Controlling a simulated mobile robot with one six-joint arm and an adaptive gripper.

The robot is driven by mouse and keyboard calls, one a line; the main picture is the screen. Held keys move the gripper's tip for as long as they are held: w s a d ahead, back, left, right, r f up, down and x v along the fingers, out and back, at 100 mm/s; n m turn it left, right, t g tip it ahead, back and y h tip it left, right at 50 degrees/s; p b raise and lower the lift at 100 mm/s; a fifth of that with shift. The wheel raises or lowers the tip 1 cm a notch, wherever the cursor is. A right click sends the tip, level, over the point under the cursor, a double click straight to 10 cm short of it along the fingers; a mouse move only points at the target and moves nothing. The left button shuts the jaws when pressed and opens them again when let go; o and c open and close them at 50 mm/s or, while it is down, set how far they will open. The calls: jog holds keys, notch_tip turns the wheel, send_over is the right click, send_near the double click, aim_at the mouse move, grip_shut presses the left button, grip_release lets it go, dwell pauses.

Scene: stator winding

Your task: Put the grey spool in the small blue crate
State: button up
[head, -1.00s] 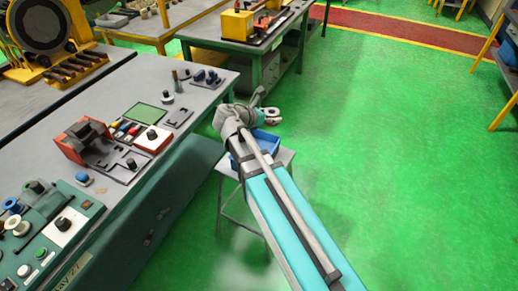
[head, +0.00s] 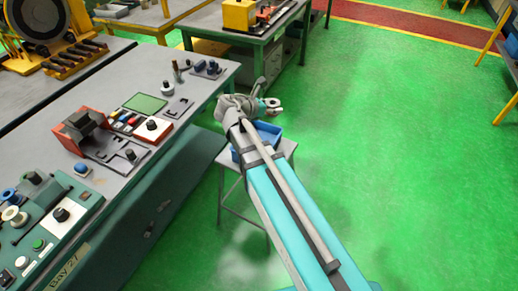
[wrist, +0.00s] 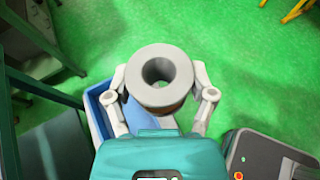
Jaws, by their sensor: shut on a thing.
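The grey spool (wrist: 160,97) is a thick ring with a round hole, seen nearly end-on in the wrist view. My gripper (wrist: 160,88) is shut on it, one finger on each side. The small blue crate (wrist: 97,112) shows below and to the left of the spool, partly hidden by my gripper. In the head view, the crate (head: 270,132) stands on a small grey stool (head: 288,148), partly covered by my arm. There my gripper (head: 271,105) is raised around the crate's far side. Whether the spool is over the crate's opening is unclear.
A long workbench (head: 190,95) with control panels and small parts stands left of the stool. A green bench with a yellow machine (head: 240,15) is behind. The green floor (head: 410,150) on the right is clear.

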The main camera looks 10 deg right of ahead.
jog(key=w+a+f+n+t+b, duration=0.1)
jog(key=w+f+b, duration=0.1)
jog(key=f+b, duration=0.6)
jog(key=w+a+f+n+t+y+b, duration=0.1)
jog(key=w+f+b, duration=0.1)
jog(key=f+b, duration=0.7)
jog(key=shift+w+f+t, duration=0.3)
jog(key=shift+f, duration=0.3)
jog(key=w+f+b, duration=0.2)
jog(key=w, duration=0.2)
jog(key=w+d+f+b, duration=0.1)
jog(key=w+f+b, duration=0.2)
jog(key=w, duration=0.1)
jog(key=w+d+f+b, duration=0.1)
jog(key=w+f+b, duration=0.2)
jog(key=w, duration=0.1)
jog(key=shift+d, duration=0.25)
jog(key=shift+w+d+f+b, duration=0.1)
jog(key=shift+w+f+b, duration=0.45)
jog(key=shift+b, duration=0.15)
jog(key=shift+s, duration=0.1)
